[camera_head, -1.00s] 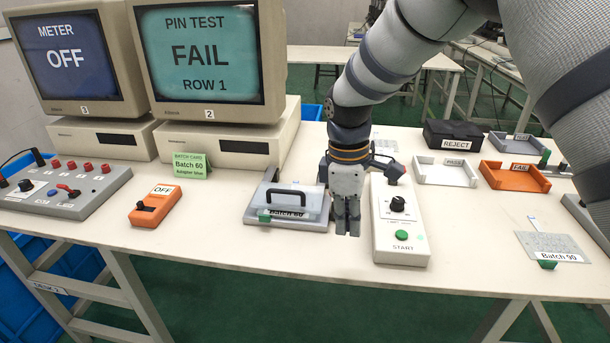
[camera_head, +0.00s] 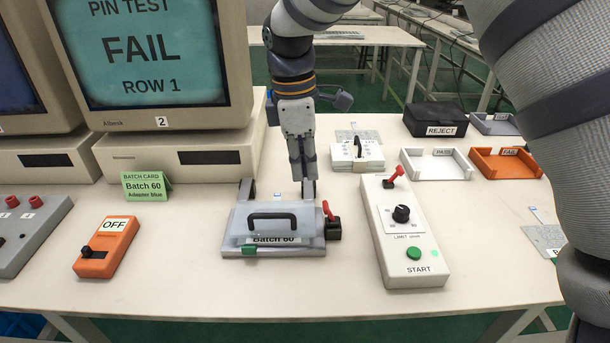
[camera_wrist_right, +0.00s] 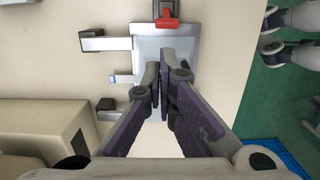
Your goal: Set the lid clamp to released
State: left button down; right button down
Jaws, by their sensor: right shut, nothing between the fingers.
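The lid has a black handle (camera_head: 272,217). The lid clamp (camera_head: 329,213) is at the fixture's right side, a red lever on a black block, its red tip raised. It also shows in the right wrist view (camera_wrist_right: 167,20). My right gripper (camera_head: 303,178) is shut and empty, pointing down behind the lid, apart from the clamp. The right wrist view shows its fingers together over the lid. My left gripper is not in view.
A START box (camera_head: 412,253) with a knob and red toggle stands right of the fixture. Behind it is a stack of pale plates (camera_head: 357,158). An orange OFF box (camera_head: 104,252) and a Batch 60 card (camera_head: 147,186) are left. The front table strip is clear.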

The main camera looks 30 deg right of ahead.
aim_at(310, 213)
jog(key=f, duration=0.8)
jog(key=shift+s+d, duration=0.15)
jog(key=shift+d, duration=0.2)
jog(key=shift+r, duration=0.1)
